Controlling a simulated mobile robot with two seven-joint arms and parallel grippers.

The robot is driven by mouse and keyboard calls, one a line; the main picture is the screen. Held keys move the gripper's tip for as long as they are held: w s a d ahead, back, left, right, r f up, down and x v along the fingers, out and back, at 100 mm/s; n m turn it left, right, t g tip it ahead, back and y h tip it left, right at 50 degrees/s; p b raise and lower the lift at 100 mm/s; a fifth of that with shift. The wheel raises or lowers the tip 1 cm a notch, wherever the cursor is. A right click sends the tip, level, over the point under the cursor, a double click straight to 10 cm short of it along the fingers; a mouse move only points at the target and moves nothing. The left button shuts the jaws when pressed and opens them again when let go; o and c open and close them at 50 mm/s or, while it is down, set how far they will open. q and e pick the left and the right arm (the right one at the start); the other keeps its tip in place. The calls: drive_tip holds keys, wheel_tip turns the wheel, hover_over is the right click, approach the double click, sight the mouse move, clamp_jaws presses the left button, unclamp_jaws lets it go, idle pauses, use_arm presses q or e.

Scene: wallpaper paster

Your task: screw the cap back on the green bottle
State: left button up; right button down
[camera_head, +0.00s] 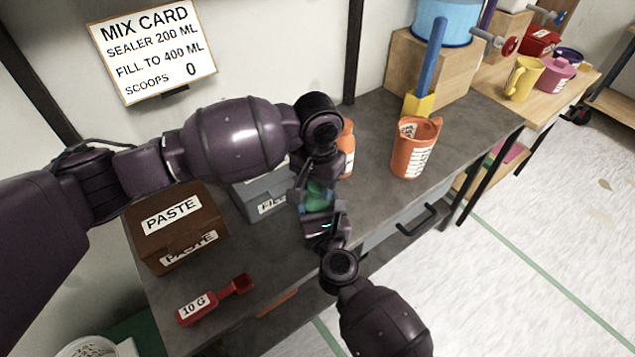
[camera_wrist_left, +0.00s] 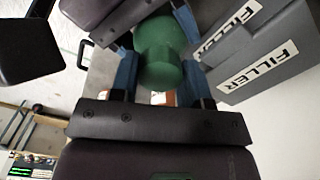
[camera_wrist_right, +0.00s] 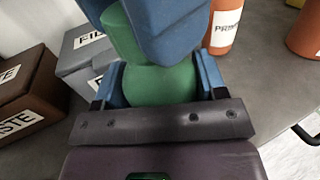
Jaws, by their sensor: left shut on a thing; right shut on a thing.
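The green bottle (camera_head: 316,196) is mostly hidden between my two grippers above the grey bench. My right gripper (camera_head: 321,212) is shut on its rounded green body, which shows in the right wrist view (camera_wrist_right: 160,86). My left gripper (camera_head: 317,186) comes from above and is shut on the green upper part, with its blue fingers (camera_wrist_right: 172,30) covering much of it. In the left wrist view, a green cylinder, seemingly the cap (camera_wrist_left: 163,74), sits between the left fingers, in line with a wider green part behind. I cannot tell whether cap and bottle are seated together.
A brown PASTE box (camera_head: 178,225), a grey FILLER box (camera_head: 262,195) and a red 10 G scoop (camera_head: 215,298) are on the bench's left. An orange bottle (camera_head: 347,150) stands close behind my grippers. An orange jug (camera_head: 417,150) stands right, with clear bench around it.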

use_arm(q)
drive_tip(key=o, duration=1.1)
drive_tip(key=shift+r, duration=0.1)
wheel_tip(320, 180, up, 12)
use_arm(e)
drive_tip(key=shift+c, duration=0.5)
unclamp_jaws()
drive_tip(key=shift+s, duration=0.1)
